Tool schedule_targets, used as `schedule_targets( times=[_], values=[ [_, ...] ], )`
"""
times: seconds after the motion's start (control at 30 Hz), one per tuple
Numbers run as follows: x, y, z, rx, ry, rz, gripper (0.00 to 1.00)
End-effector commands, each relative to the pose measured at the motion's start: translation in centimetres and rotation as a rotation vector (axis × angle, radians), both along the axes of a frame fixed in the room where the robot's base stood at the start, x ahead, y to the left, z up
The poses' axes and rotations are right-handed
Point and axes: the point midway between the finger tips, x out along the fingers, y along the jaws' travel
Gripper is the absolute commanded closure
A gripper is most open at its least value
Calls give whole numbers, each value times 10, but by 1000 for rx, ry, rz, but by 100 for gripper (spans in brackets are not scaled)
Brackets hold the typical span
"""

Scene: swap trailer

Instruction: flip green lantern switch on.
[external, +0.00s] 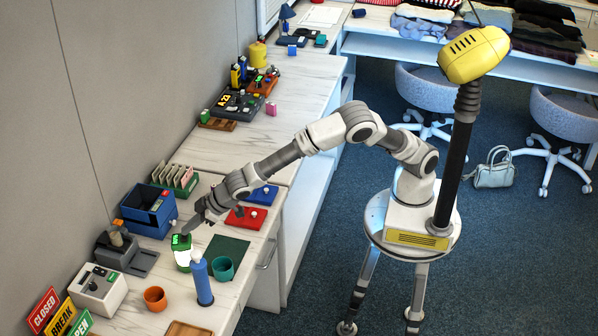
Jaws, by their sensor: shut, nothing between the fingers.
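The green lantern (182,253) stands on the left counter and has a bright, pale glowing body under a green top. My gripper (188,230) is shut and empty, pointing down at the lantern's top from just behind it. The fingertips are very close to the top; I cannot tell whether they touch it. The lantern's switch is too small to make out.
A blue bottle (203,282), a teal cup (223,268) and an orange cup (155,298) stand nearby on the counter (235,290). A blue box (150,212) is behind left. Red (246,217) and blue (262,194) switch boxes lie right of the gripper.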

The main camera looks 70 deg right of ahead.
Motion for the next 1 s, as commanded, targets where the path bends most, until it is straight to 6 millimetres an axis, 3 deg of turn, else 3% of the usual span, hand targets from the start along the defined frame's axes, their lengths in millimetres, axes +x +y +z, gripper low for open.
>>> schedule_targets(
  times=[0.3,0.67,0.77,0.97,1.0],
  values=[
    [-8,12,-4,-6,9,1,100],
    [-8,13,-3,-7,11,0,100],
    [-8,12,6,-6,10,0,100],
    [-4,7,50,0,2,-1,100],
    [-11,4,50,-1,3,1,100]
  ],
)
